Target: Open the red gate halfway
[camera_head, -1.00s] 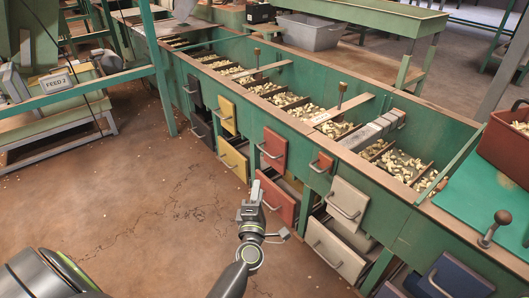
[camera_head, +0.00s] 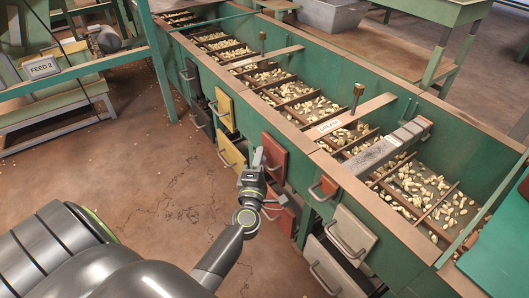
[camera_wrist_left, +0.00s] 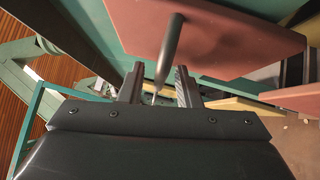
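The upper red gate (camera_head: 275,158) hangs on the green hopper wall, its bar handle mostly hidden behind my left gripper (camera_head: 257,161). A smaller red gate (camera_head: 329,185) sits to its right, and a lower red gate (camera_head: 281,214) hangs below, partly covered by my gripper. In the left wrist view the red gate panel (camera_wrist_left: 225,30) fills the top, with its grey handle (camera_wrist_left: 168,50) reaching down between the two fingers. My left gripper (camera_wrist_left: 158,82) is open, with a gap on the handle's sides; contact cannot be told. My right gripper is out of view.
Yellow gates (camera_head: 225,109) are to the left and pale gates (camera_head: 351,234) to the right. Nuts lie in the hopper compartments (camera_head: 320,108) above. A green frame with a FEED 2 sign (camera_head: 45,67) stands at left. The floor (camera_head: 150,170) in front is clear.

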